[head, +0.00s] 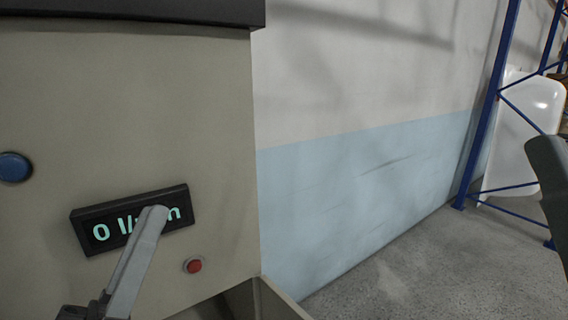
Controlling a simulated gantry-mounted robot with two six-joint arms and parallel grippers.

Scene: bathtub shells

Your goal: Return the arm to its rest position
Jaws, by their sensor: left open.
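My left gripper (146,232) comes up from the bottom left in the head view. One long grey finger shows clearly, pointing up and slightly right. It crosses in front of the black display (95,235), which reads "0 l/" with the following letters partly hidden behind the finger. I see nothing held by the gripper, and it is open. Its other finger is not clearly visible. I cannot tell whether the finger touches the panel. My right gripper cannot be made out in this view.
The beige panel (130,110) carries a blue button (14,167) and a red button (193,265). A box-like edge (279,303) lies below it. A blue rack (487,110) with a white shell (515,150) stands at right. Grey floor (420,265) between is clear.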

